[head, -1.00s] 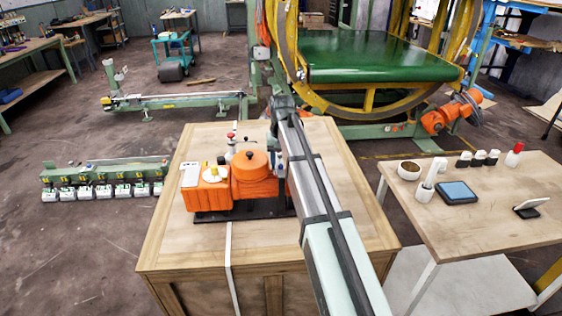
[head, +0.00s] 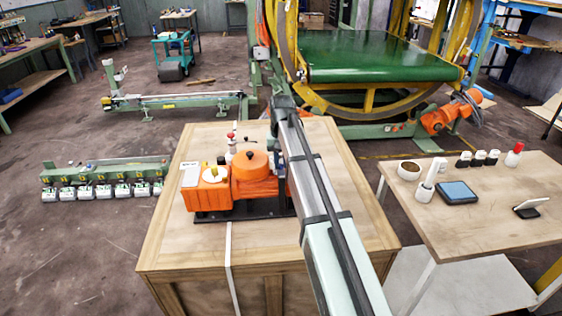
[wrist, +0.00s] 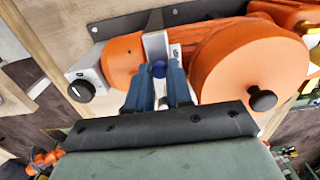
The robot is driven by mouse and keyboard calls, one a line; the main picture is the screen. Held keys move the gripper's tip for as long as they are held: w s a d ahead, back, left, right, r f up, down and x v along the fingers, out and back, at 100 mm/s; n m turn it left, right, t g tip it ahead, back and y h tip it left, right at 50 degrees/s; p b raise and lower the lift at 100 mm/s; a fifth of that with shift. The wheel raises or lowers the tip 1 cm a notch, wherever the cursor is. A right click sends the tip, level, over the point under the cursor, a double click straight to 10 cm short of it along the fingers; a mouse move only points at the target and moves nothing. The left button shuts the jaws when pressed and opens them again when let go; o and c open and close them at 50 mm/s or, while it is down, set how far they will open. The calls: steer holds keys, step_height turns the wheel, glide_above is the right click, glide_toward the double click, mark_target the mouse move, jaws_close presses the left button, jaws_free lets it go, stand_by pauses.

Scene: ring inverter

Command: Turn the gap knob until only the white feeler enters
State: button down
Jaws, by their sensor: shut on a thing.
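The orange machine (head: 210,197) with its round drum lid (head: 254,162) stands on a dark base on the wooden crate. In the wrist view my gripper (wrist: 159,78) has its blue fingers closed around a small dark-blue round piece (wrist: 158,68), in front of a grey slotted bracket (wrist: 155,45). I cannot tell whether this piece is a feeler or a knob. A black knob with a white mark (wrist: 81,91) sits on a pale plate to the left. Another black knob (wrist: 262,99) is on the orange drum (wrist: 250,62). In the head view my arm hides the fingers.
The crate top (head: 185,250) is clear in front of the machine. A large yellow ring frame (head: 290,45) stands behind the crate.

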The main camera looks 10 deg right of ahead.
mark_target(281, 165)
steer(key=shift+r, duration=1.35)
steer(key=shift+w, duration=0.1)
steer(key=c, duration=1)
jaws_free()
step_height(281, 165, up, 14)
steer(key=shift+f, duration=0.1)
